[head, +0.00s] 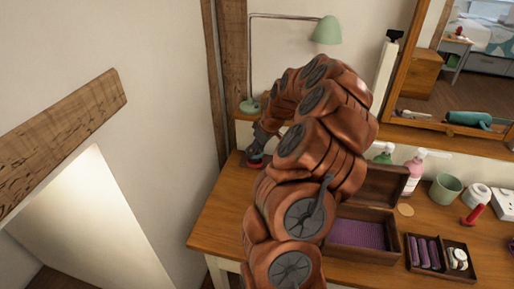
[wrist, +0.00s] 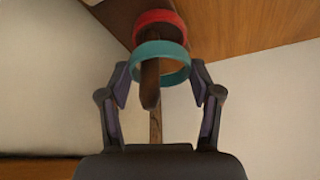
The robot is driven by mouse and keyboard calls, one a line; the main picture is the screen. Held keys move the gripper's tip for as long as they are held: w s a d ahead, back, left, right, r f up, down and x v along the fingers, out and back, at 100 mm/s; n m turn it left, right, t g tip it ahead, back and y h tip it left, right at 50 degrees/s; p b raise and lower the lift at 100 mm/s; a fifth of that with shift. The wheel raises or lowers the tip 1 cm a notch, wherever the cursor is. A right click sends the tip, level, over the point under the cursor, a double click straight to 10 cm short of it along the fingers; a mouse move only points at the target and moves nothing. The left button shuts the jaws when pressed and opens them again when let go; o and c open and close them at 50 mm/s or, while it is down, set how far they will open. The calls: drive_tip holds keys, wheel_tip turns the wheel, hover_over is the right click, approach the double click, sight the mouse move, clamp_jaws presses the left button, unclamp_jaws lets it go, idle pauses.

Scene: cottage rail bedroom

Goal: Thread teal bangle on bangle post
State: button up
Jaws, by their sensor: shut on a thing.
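In the wrist view, the teal bangle (wrist: 176,49) is held between the two fingers of my gripper (wrist: 160,72). The dark wooden bangle post (wrist: 150,92) appears to pass through the teal bangle, its tip showing on the near side. A red bangle (wrist: 156,16) is just beyond the teal one, around the post lower down. The post's base is mostly hidden. In the head view, my gripper (head: 262,137) is at the desk's far left corner, with the red bangle (head: 255,164) below it; my arm hides much there.
A green lamp (head: 327,30) stands behind my gripper. The wooden desk (head: 220,215) holds an open box with a purple lining (head: 362,233), a tray of purple rolls (head: 408,252), a green cup (head: 445,187) and bottles. A framed mirror (head: 440,130) stands at the back right.

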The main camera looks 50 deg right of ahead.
drive_tip(key=shift+f+b, duration=0.45)
drive_tip(key=shift+f, duration=0.2)
drive_tip(key=o, duration=1.1)
drive_tip(key=v, duration=1.2)
